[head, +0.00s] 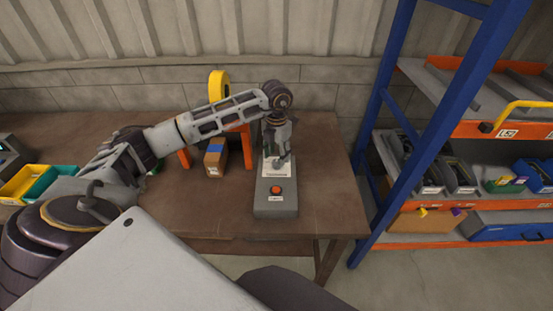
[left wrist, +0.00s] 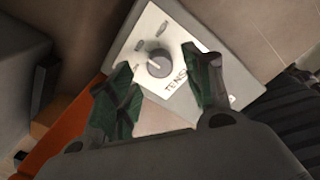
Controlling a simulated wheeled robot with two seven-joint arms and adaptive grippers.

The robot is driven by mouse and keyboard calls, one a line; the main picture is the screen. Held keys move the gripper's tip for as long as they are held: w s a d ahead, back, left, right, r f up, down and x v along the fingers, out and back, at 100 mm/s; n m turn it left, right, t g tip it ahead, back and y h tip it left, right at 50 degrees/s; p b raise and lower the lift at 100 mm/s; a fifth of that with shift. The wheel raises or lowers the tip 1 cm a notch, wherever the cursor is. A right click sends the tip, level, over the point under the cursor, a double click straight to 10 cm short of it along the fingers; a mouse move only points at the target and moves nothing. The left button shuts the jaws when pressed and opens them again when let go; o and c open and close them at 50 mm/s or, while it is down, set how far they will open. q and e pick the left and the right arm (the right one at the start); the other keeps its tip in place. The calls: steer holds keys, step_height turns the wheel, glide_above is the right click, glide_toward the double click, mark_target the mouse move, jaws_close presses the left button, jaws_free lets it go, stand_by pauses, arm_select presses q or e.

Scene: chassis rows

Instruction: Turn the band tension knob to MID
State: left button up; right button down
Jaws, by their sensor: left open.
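The band tension knob (left wrist: 160,66) is a round grey knob on a white plate (left wrist: 146,28) lettered "TENS..." in the left wrist view. Small position labels sit around it, too small to read, and I cannot tell which one the knob points to. In the head view the plate (head: 268,171) is on the back part of a grey control box (head: 275,210), and my gripper hides the knob. My left gripper (head: 279,158) is over the plate, pointing down. In the left wrist view its green-padded fingers (left wrist: 157,60) are open, apart on either side of the knob. My right gripper is not in view.
An orange-red button (head: 276,190) is at the front of the box. A blue-framed shelf rack (head: 395,150) stands at right.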

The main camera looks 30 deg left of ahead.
mark_target(276, 161)
arm_select(q)
step_height(276, 161, up, 9)
stand_by(0.5)
stand_by(0.6)
